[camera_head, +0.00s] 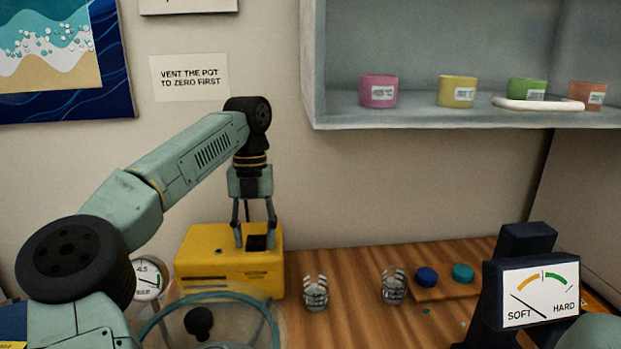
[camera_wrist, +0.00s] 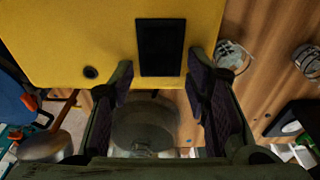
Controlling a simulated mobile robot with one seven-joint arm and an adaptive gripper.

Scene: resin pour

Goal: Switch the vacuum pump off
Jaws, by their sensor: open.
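The vacuum pump appears to be the yellow box (camera_head: 215,262) on the wooden bench, against the wall. It also fills the top of the wrist view (camera_wrist: 60,40). A black rectangular switch (camera_wrist: 160,47) sits on its surface, with a small dark round spot to its left. Which way the switch is set cannot be told. My gripper (camera_head: 255,238) points down over the pump's right part, at the switch. In the wrist view its open fingers (camera_wrist: 160,72) stand on either side of the switch's near end, with nothing between them. Contact with the pump cannot be told.
A clear round pot lid (camera_head: 240,315) with a teal rim and black knob stands in front of the pump, near a dial gauge (camera_head: 148,280). Two metal clawed pieces (camera_head: 315,293) stand to the right. A SOFT/HARD meter (camera_head: 540,293) is at front right. A shelf (camera_head: 430,118) holds coloured cups.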

